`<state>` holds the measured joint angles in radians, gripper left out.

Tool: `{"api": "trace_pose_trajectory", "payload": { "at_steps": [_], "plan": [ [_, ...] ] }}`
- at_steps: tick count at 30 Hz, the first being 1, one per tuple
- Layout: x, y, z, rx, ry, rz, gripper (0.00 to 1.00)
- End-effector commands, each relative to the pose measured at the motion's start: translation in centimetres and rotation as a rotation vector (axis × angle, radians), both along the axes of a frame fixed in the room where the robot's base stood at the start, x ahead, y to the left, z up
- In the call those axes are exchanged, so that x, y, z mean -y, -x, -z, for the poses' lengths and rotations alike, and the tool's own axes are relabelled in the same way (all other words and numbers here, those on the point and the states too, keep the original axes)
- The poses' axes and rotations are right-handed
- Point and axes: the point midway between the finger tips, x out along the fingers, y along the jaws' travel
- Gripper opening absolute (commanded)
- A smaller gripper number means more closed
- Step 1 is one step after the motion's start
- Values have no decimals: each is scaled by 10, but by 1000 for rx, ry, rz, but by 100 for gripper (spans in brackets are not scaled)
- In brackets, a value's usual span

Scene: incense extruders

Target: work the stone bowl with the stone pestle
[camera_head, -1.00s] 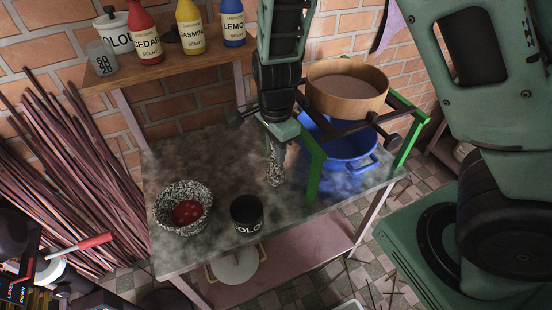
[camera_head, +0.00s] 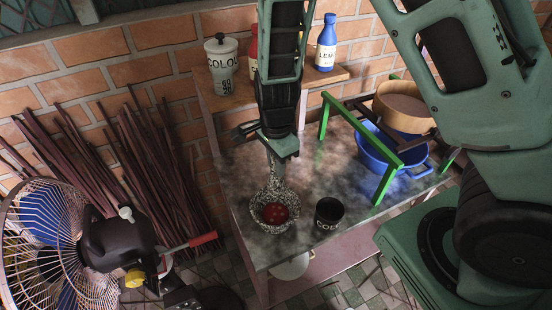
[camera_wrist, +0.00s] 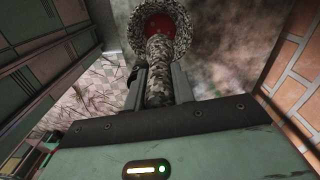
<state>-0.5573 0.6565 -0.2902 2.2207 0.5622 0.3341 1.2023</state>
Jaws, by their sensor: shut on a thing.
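The speckled grey stone bowl (camera_head: 258,226) stands near the left front of the stone-topped table, with red material (camera_head: 275,213) inside. My gripper (camera_head: 274,166) points down above the bowl's far side and is shut on the speckled stone pestle (camera_head: 272,182). In the wrist view the pestle (camera_wrist: 158,85) runs between both fingers of my gripper (camera_wrist: 159,74) toward the bowl (camera_wrist: 183,42). The pestle's lower end overlaps the bowl's far rim in the head view. I cannot tell whether it touches the bowl or the red material.
A black colour cup (camera_head: 329,213) stands just right of the bowl on the table (camera_head: 312,178). A green frame (camera_head: 386,184), blue basin (camera_head: 402,158) and wooden round container (camera_head: 402,108) are at the right. The shelf behind holds a white colour jar (camera_head: 221,68) and bottles. A fan (camera_head: 60,245) stands at the left.

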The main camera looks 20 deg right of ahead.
Motion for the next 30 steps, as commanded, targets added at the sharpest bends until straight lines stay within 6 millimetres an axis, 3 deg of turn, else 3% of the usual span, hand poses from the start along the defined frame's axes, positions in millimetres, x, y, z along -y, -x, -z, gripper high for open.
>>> {"api": "trace_pose_trajectory", "payload": {
  "at_steps": [8,30],
  "plan": [
    [0,0,9,1,0,0,2],
    [0,0,69,0,-1,1,2]
  ]
}}
